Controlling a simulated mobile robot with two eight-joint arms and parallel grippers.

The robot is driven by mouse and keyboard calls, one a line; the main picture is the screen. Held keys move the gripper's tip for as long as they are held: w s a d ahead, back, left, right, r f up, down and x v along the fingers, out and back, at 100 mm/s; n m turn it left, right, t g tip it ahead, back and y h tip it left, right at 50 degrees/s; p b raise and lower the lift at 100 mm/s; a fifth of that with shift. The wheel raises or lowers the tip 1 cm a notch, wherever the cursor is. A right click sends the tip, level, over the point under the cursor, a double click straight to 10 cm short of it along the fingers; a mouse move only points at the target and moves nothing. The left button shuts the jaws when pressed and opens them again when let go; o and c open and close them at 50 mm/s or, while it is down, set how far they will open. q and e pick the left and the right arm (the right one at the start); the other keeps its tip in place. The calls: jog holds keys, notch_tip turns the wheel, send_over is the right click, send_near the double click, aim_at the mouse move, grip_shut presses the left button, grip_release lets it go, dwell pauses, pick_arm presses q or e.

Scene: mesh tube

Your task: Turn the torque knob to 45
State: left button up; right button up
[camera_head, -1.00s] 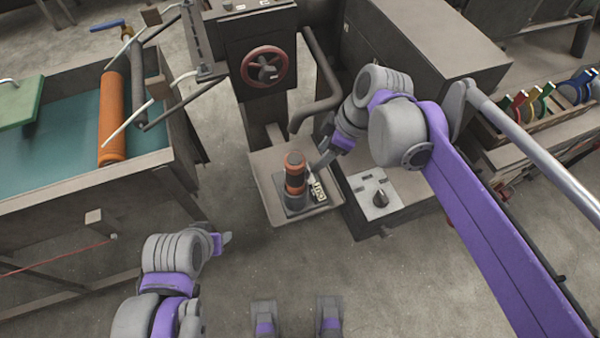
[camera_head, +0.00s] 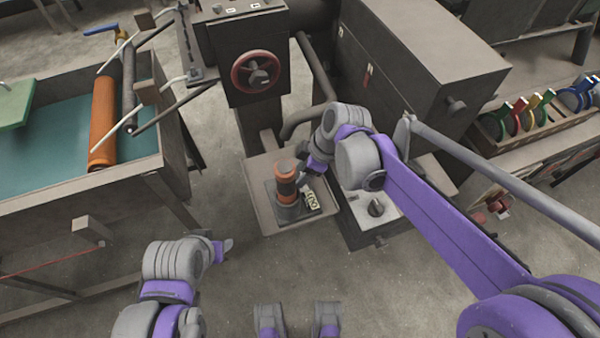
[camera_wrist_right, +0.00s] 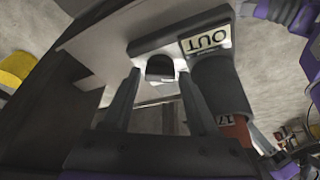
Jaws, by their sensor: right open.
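A black knob (camera_head: 376,207) sits on a pale plate on top of a low grey box; its scale is too small to read. An orange-and-black upright cylinder (camera_head: 286,182) stands on a tray beside an "OUT" label (camera_head: 310,201). I cannot tell which of these is the torque knob. My right gripper (camera_head: 306,177) is just right of the cylinder. In the right wrist view its two fingers (camera_wrist_right: 158,85) are apart, with a small dark block (camera_wrist_right: 160,68) beyond them and the cylinder's "17" band (camera_wrist_right: 235,128) to the right. My left gripper (camera_head: 224,246) hangs over the floor at lower left.
A red-rimmed handwheel (camera_head: 257,72) is on the machine behind the tray (camera_head: 262,207). A table with an orange roller (camera_head: 103,125) stands at left. Floor in front is clear.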

grip_shut()
dwell(0.4)
jog(key=m+t, duration=0.1)
jog(key=m, duration=0.2)
jog(key=shift+s+a+p, duration=0.1)
jog(key=shift+s+p, duration=0.1)
jog(key=shift+p, duration=0.15)
jog(key=shift+m+t+h, duration=0.5)
jog(key=shift+m, duration=0.9)
